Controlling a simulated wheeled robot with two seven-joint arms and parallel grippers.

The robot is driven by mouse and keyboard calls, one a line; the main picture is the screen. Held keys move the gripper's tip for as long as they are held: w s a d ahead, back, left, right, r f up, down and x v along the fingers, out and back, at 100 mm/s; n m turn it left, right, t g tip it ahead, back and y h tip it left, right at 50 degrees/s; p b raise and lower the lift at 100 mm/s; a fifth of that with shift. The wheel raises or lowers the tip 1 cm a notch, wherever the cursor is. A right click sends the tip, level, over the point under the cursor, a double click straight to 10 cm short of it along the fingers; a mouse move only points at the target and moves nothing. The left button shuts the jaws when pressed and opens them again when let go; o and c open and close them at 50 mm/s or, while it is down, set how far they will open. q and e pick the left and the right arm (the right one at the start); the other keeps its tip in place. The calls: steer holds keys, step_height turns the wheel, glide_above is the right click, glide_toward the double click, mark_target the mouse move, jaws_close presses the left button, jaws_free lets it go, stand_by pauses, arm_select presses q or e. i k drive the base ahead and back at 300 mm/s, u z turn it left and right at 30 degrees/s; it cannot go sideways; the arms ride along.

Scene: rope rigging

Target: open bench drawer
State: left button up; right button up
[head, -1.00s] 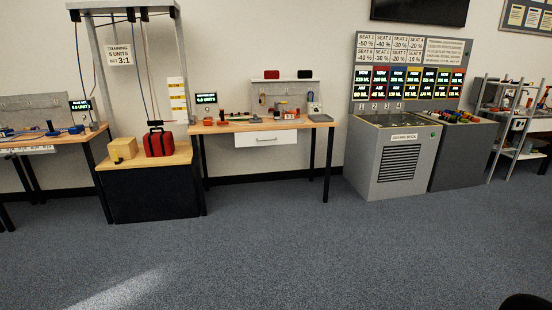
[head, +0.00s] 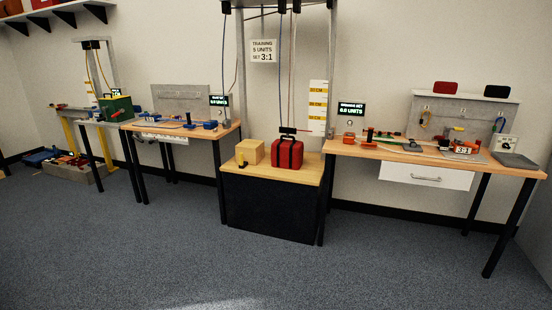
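The bench (head: 350,150) with a wooden top and black legs stands at the right in the head view. Its drawer (head: 425,175) has a white front with a metal handle (head: 425,179) and hangs under the bench top. The drawer front looks flush under the top, so the drawer appears shut. Neither of my grippers is in view.
Left of the bench, a rig stands over a low stand (head: 268,205) with a red bag (head: 287,155) and a wooden block (head: 250,151). Another workbench (head: 180,130) is further left. The carpet floor (head: 290,275) in front is clear.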

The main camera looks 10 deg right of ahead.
mark_target(390, 171)
steer(key=z, duration=0.1)
steer(key=i, duration=1.6)
steer(key=z, duration=0.55)
